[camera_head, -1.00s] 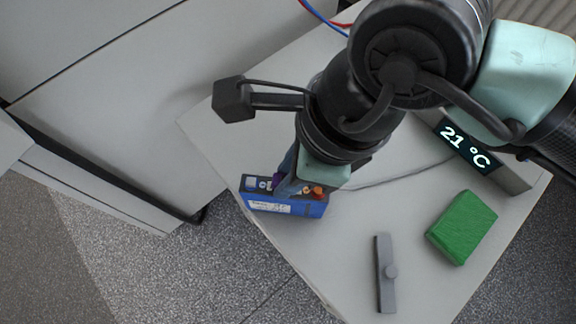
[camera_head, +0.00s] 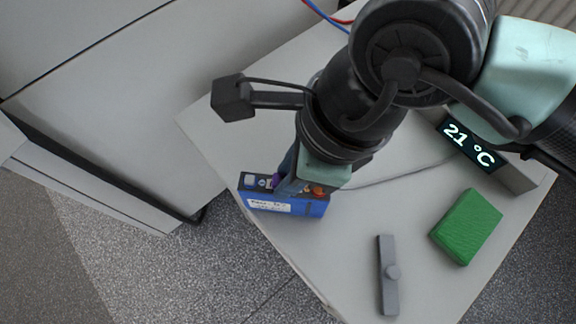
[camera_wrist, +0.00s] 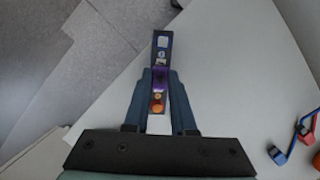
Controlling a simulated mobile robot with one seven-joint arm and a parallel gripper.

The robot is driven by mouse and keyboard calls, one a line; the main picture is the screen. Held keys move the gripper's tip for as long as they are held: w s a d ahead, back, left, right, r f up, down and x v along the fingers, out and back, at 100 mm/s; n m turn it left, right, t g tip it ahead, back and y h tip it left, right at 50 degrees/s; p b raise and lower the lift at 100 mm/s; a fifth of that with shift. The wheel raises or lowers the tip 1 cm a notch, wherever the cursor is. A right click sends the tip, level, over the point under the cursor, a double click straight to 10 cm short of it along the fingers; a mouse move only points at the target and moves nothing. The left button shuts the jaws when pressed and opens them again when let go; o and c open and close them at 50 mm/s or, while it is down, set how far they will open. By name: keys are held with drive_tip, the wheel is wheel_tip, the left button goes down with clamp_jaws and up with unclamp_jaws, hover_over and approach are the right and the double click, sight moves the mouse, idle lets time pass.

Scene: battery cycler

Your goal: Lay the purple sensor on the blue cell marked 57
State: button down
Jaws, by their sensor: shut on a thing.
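The blue cell (camera_head: 285,206) stands near the left edge of the table, with a white label on its side; the number is too small to read. My gripper (camera_head: 283,182) points down over the top of the cell. In the wrist view my gripper (camera_wrist: 160,76) has its two blue fingers shut on the purple sensor (camera_wrist: 160,79), which is right over the cell's dark top (camera_wrist: 161,46). The sensor also shows as a small purple patch (camera_head: 276,180) in the head view. I cannot tell whether the sensor touches the cell.
A green block (camera_head: 466,227) and a grey bar with a knob (camera_head: 388,275) lie on the table (camera_head: 350,235) to the right. A display reading 21 °C (camera_head: 468,145) stands behind them. Red and blue clips (camera_wrist: 290,140) lie at the right in the wrist view.

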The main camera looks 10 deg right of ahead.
drive_tip(key=c, duration=0.7)
unclamp_jaws()
drive_tip(key=shift+o, duration=0.2)
